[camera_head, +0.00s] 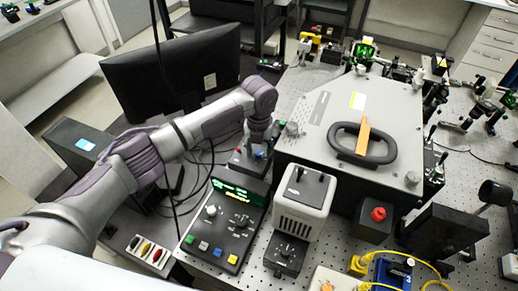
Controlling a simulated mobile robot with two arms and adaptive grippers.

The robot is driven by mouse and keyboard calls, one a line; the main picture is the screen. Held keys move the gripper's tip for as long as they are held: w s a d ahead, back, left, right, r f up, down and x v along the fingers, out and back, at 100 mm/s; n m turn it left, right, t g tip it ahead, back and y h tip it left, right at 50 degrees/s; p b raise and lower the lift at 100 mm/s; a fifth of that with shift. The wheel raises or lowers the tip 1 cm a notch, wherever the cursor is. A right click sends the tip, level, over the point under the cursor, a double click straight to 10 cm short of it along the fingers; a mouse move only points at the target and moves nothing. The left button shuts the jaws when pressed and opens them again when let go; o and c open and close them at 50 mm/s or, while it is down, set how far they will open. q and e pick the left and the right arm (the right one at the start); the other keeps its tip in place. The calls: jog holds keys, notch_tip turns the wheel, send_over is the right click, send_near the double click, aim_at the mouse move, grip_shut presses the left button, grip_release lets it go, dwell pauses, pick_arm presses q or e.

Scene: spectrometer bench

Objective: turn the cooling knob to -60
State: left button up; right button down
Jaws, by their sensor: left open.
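My left gripper (258,143) is open and points down over a small dark control box (240,163) beside the grey spectrometer housing. Its fingertips are small and partly hidden, and I see nothing held. The box has small knobs, one blue, close to the fingers; I cannot tell if they touch. A black control panel (222,234) with a green display, knobs and coloured buttons stands nearer. A dark unit with a dial (289,250) sits in front of a white vented device (303,202). Labels are too small to read, so I cannot tell which knob is cooling. My right gripper is out of view.
A black monitor (170,72) stands behind my left arm, with black cables hanging near it. The grey housing (325,125) with a black handle is right of the gripper. A red button box (376,217) and yellow cables (425,270) lie nearer right.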

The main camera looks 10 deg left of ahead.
aim_at(259, 153)
pick_arm(q)
notch_tip(259, 153, up, 12)
dwell(0.6)
